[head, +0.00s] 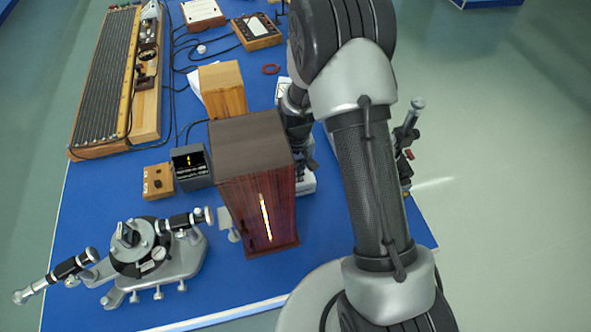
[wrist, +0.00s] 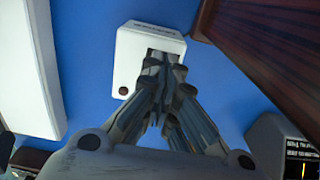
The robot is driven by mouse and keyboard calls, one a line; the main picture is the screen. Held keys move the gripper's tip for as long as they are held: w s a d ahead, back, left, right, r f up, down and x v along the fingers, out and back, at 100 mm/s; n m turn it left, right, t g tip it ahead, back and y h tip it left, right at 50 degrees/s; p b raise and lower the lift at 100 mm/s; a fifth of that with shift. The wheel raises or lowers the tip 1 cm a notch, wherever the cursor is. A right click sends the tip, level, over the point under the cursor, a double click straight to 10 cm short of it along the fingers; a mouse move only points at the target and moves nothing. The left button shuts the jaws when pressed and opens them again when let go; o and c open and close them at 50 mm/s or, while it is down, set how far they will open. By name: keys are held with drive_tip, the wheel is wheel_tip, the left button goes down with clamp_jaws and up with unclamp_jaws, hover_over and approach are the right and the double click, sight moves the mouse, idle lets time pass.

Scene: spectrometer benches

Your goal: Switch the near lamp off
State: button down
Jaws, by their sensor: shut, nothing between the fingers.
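The near lamp is a tall dark wooden housing (head: 262,195) in the head view, with a bright glowing slit in its front face. Its reddish wooden side (wrist: 275,50) shows at the upper right of the wrist view. A white switch box (wrist: 135,62) with a dark label lies under my gripper (wrist: 165,70) in the wrist view. The fingers are shut together with nothing between them, over a dark recess in the box. They hide most of the switch, and I cannot tell whether they touch it. In the head view my arm and the housing hide the fingertips.
A lighter wooden box (head: 224,90) stands behind the housing. A small display box (head: 191,167) and a spectrometer (head: 150,252) are to its left. A long slatted instrument (head: 108,75) lies at the far left. A white block (wrist: 30,70) is left of the switch box.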

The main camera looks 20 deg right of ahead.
drive_tip(key=shift+f, duration=0.45)
drive_tip(key=shift+r+p, duration=2.5)
drive_tip(key=shift+r, duration=1.15)
